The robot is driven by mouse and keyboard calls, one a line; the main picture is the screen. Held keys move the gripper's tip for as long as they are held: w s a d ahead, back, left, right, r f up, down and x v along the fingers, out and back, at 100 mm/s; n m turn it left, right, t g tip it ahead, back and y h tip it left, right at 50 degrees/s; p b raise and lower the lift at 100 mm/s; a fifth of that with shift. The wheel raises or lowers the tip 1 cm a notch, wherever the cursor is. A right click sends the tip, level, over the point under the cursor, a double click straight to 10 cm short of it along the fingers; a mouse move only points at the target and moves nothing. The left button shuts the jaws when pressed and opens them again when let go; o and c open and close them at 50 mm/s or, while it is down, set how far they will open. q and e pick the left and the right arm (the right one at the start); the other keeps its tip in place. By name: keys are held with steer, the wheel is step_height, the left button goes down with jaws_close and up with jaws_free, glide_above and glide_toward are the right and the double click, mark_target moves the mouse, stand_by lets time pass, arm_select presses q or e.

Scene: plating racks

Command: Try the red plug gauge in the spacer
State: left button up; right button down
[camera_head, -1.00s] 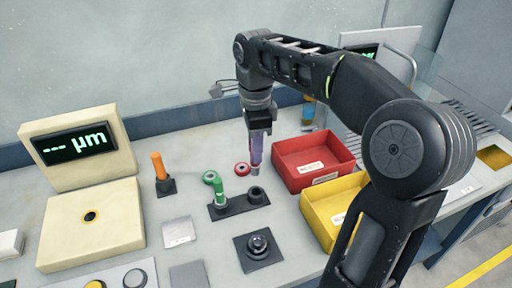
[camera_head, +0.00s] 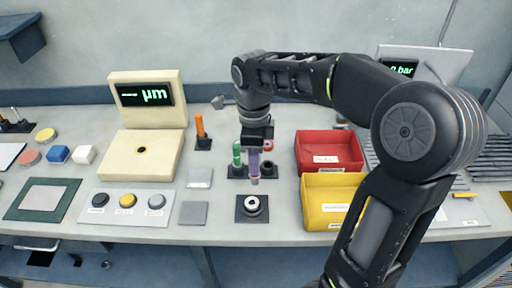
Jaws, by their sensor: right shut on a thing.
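My right gripper (camera_head: 256,144) is shut on a slim upright plug gauge (camera_head: 254,166). Its body looks purple rather than plainly red, with a paler tip pointing down. It hangs in front of the dark two-place stand (camera_head: 238,172). The green plug gauge (camera_head: 237,152) stands in the left place of that stand; the right place looks empty. The spacer (camera_head: 252,205) appears as a pale ring with a dark hole on a black square base, nearer the front edge. The gauge tip is apart from it. My left gripper is not in view.
An orange-handled tool (camera_head: 200,129) stands left of the stand. Red (camera_head: 327,165) and yellow (camera_head: 328,224) bins are on the right, close to my arm. A cream gauge unit (camera_head: 141,166), button panel (camera_head: 126,219) and grey plates (camera_head: 193,213) lie left.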

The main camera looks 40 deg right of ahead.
mark_target(252, 183)
steer(key=shift+a+f, duration=0.2)
steer(key=shift+f, duration=0.15)
steer(key=shift+w+m, duration=0.2)
steer(key=shift+m, duration=0.2)
steer(key=shift+w+f, duration=0.1)
steer(key=shift+w, duration=0.35)
steer(key=shift+s, duration=0.3)
steer(key=shift+w+f+b, duration=0.15)
steer(key=shift+f+b, duration=0.2)
arm_select(q)
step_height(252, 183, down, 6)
steer(key=b, duration=0.6)
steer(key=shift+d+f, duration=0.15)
arm_select(e)
step_height(252, 183, down, 8)
steer(key=shift+r, duration=0.2)
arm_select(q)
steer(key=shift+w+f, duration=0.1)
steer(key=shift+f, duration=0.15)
arm_select(e)
steer(key=shift+f, duration=0.3)
steer(key=shift+r, duration=0.1)
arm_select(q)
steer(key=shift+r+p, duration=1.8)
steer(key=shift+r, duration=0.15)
arm_select(e)
steer(key=shift+r, duration=2.45)
